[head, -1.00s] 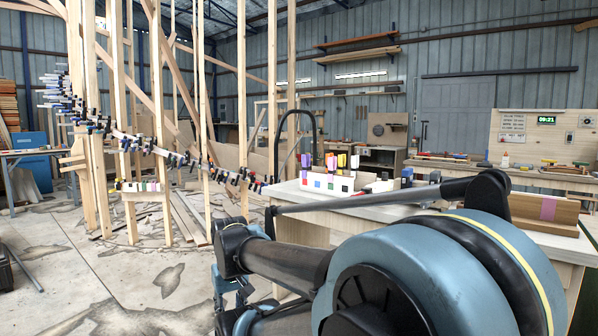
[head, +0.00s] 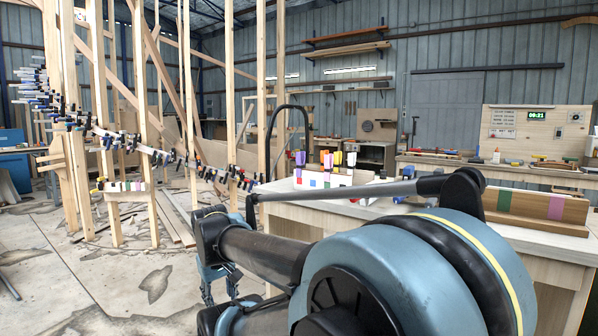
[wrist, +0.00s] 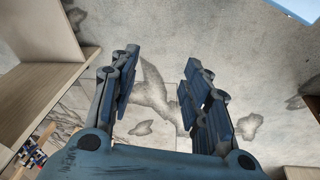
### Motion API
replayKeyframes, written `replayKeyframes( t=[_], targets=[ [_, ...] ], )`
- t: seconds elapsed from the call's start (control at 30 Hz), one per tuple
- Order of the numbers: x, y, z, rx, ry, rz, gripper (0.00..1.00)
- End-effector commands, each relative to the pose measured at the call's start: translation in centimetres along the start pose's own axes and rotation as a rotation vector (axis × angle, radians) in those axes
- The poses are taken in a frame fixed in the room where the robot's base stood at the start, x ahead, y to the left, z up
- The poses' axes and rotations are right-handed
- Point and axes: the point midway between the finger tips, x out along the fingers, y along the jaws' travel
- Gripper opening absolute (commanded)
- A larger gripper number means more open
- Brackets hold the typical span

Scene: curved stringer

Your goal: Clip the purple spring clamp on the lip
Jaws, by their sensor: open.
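A purple spring clamp (head: 300,158) stands among several coloured clamps at the back left of the pale worktop (head: 345,207). It is small and its lower part is hard to make out. A wooden board (head: 530,205) with a green and a purple band stands at the worktop's right end. I cannot tell for sure which edge is the lip. My gripper (wrist: 160,78) is open and empty, pointing at the bare concrete floor. In the head view it hangs low, left of the worktop, partly hidden by my arm.
Upright studs (head: 188,100) carry a curved row of dark clamps (head: 150,152) at the left. A small board with coloured blocks (head: 125,187) is fixed there. A black hoop (head: 290,108) rises behind the worktop. Cracked floor (head: 150,275) is clear at the left.

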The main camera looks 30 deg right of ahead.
Motion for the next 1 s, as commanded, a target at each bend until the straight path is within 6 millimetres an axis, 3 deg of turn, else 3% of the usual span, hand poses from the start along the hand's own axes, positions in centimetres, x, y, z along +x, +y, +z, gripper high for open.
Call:
replayKeyframes(
  t=[0.23,0.47,0.7,1.0],
  targets=[
    [-3.3,9.3,-6.9,-0.305,0.003,0.305,0.43],
    [-7.3,18.4,-13.7,-0.633,-0.101,0.602,0.43],
    [-11.8,26.9,-20.8,-0.982,-0.322,0.876,0.43],
    [-16.6,35.6,-29.3,-1.393,-0.743,1.120,0.43]
  ],
)
